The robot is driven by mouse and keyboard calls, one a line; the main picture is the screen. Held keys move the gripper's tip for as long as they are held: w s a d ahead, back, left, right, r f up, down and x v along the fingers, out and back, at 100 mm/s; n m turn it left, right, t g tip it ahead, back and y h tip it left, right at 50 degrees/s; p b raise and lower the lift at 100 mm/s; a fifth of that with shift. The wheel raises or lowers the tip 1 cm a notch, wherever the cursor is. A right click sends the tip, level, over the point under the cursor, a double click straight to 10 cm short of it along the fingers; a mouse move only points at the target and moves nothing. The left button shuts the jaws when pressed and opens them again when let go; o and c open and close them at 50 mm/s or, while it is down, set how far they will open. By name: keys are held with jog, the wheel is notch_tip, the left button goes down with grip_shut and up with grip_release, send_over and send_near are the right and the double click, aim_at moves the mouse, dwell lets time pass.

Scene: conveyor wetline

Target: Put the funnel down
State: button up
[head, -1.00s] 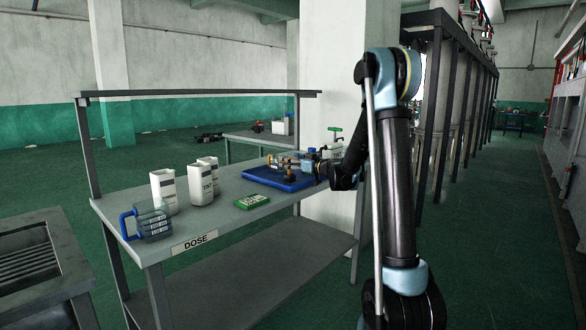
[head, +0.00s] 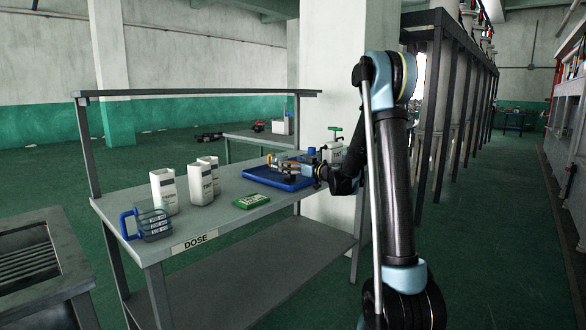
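My gripper (head: 271,162) reaches in from the right, low over the blue tray (head: 252,177) at the right end of the bench. It is small in the head view, and I cannot tell whether its fingers are open or shut. I cannot make out a funnel for certain. It may be hidden at or behind the gripper. A small dark and yellow part shows under the fingers, too small to identify.
The DOSE bench (head: 225,219) also holds several white containers (head: 163,191), a clear jug with a blue handle (head: 153,225) and a green card (head: 251,201). A white can with a green top (head: 333,149) stands behind my wrist.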

jog(key=v, duration=1.2)
jog(key=s+d+f+m+g+h, duration=0.2)
jog(key=s+f+g+h, duration=0.1)
jog(key=s, duration=0.9)
jog(key=s+d+f+m+g+h, duration=0.1)
jog(key=s+f+m+g+h, duration=0.2)
jog(key=s, duration=0.9)
jog(key=s+d+f+m+g+h, duration=0.1)
jog(key=s+d+f+h, duration=0.3)
jog(key=s+d, duration=0.4)
jog(key=s+d+f+m+g+h, duration=0.1)
jog(key=s+d+f+m+h, duration=0.3)
jog(key=s, duration=0.9)
jog(key=d+f, duration=0.3)
jog(key=d, duration=0.1)
jog(key=shift+s+f+g, duration=0.25)
jog(key=shift+g, duration=0.15)
jog(key=shift+a, duration=0.1)
jog(key=shift+w+f, duration=0.2)
jog(key=shift+w, duration=0.35)
